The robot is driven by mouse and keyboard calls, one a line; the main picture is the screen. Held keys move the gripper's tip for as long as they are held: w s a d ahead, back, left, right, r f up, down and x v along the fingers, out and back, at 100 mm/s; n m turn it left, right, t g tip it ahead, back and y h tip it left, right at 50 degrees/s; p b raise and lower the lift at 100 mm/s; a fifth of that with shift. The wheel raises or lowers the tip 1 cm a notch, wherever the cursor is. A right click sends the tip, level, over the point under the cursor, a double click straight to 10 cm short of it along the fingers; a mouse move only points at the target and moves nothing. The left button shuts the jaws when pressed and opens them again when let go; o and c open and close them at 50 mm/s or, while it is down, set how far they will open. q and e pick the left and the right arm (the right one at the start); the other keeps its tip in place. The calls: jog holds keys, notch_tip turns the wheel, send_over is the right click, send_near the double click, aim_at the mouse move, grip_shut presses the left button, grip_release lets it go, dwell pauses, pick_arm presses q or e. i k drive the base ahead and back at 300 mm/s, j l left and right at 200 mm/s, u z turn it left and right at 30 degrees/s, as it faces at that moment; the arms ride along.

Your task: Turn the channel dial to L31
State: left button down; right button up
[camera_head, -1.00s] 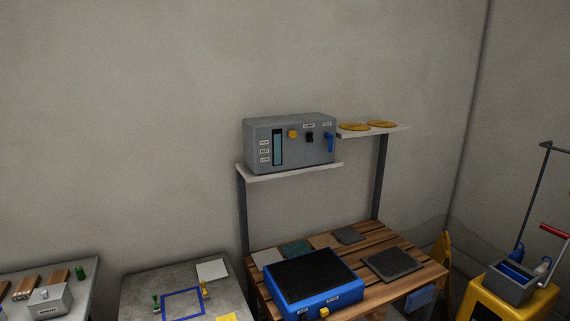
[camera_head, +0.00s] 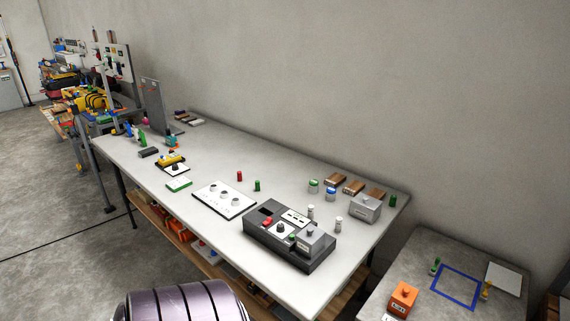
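A dark grey device (camera_head: 262,238) stands on the long light-grey table (camera_head: 170,215). On its top are a black round knob (camera_head: 281,228), a red part (camera_head: 266,221), a white label plate and a grey block (camera_head: 311,240). A flat white panel (camera_head: 210,207) with several small grey knobs lies to its left. The lettering is too small to read, so I cannot tell which knob is the channel dial or where it points. Neither of my grippers shows in this view.
Small jars, wooden blocks and a grey box (camera_head: 365,209) stand near the table's right end. A lower concrete table (camera_head: 415,265) with a blue square frame and an orange box (camera_head: 402,299) is at right. Open floor (camera_head: 65,245) lies at left.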

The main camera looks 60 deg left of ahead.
aim_at(280, 226)
jog(key=u, duration=2)
jog(key=i+j+z, duration=0.2)
jog(key=i+j, duration=0.05)
jog(key=i, duration=0.05)
